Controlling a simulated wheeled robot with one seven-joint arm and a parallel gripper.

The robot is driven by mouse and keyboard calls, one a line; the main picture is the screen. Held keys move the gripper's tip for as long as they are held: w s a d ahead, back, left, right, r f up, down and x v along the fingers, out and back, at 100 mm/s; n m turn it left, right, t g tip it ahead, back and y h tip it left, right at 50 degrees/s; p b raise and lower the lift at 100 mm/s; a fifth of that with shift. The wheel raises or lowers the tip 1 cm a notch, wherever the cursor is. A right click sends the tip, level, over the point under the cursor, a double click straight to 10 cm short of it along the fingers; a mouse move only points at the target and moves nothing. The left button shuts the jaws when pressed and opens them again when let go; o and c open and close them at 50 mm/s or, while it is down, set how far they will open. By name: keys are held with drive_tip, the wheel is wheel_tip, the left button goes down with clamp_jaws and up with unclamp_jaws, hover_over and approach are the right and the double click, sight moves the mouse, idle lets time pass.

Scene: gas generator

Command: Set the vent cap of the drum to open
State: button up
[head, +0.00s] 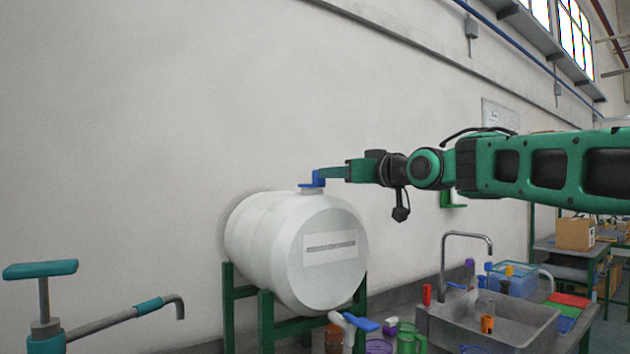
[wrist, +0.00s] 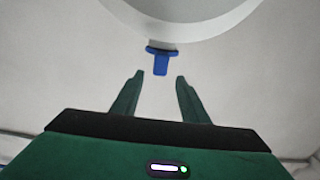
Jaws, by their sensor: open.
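The white drum (head: 265,245) lies on its side on a green stand against the wall. Its blue vent cap (head: 312,182) sits on top, on a short pale neck. My gripper (head: 326,173) reaches in level from the right, its fingertips at or very near the cap's raised part. In the wrist view my gripper (wrist: 159,76) is open, with its two green fingers apart. The blue vent cap (wrist: 160,64) shows ahead between the fingertips, its narrow tab pointing toward my gripper. I cannot tell whether a finger touches it. Nothing is held.
A tap with a blue handle (head: 362,323) is low at the drum's front. A sink (head: 520,322) with a curved faucet (head: 466,236) and several small vessels stand at right. A pump with a teal handle (head: 40,270) is at left.

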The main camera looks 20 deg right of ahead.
sight(313, 179)
drive_tip(key=x, duration=0.8)
drive_tip(key=shift+w+f, duration=0.15)
drive_tip(key=shift+c, duration=0.3)
